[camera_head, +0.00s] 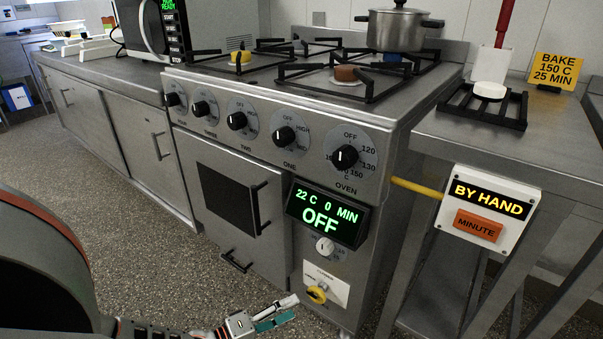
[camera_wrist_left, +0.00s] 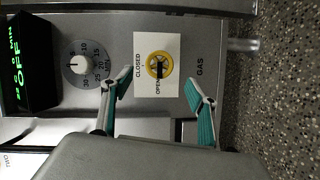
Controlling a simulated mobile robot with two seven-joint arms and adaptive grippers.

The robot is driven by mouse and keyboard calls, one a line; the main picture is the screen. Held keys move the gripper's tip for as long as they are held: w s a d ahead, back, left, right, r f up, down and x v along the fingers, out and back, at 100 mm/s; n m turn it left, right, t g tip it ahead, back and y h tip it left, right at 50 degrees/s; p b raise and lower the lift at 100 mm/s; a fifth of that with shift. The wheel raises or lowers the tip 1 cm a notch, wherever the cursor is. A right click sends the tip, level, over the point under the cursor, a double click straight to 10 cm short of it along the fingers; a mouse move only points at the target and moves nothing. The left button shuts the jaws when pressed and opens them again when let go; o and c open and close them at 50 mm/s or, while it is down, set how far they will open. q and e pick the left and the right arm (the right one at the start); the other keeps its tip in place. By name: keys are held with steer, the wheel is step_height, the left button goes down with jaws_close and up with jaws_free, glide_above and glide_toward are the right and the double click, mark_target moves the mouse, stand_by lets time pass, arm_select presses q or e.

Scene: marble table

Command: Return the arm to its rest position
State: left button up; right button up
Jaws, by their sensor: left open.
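My left arm (camera_head: 40,265) comes in from the left, low in front of the stove (camera_head: 285,175). My left gripper (camera_head: 283,312) has teal-lined fingers and is near the lower right of the stove's front. It is open and empty. In the left wrist view the fingers (camera_wrist_left: 160,90) are spread apart, with the yellow gas knob (camera_wrist_left: 159,65) seen between and beyond them. The gripper appears clear of the knob. The knob also shows in the head view (camera_head: 317,294). My right gripper is not in view.
The oven display (camera_head: 325,214) reads 22 C, 0 MIN, OFF. A timer knob (camera_head: 325,248) sits below it. Oven door handles (camera_head: 259,208) stick out. A pot (camera_head: 399,27) stands on the back right burner. A BY HAND box (camera_head: 488,210) hangs at right. Floor (camera_head: 140,225) at left is clear.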

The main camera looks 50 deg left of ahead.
arm_select(q)
steer(key=shift+s+a+r, duration=0.1)
steer(key=shift+s, duration=0.65)
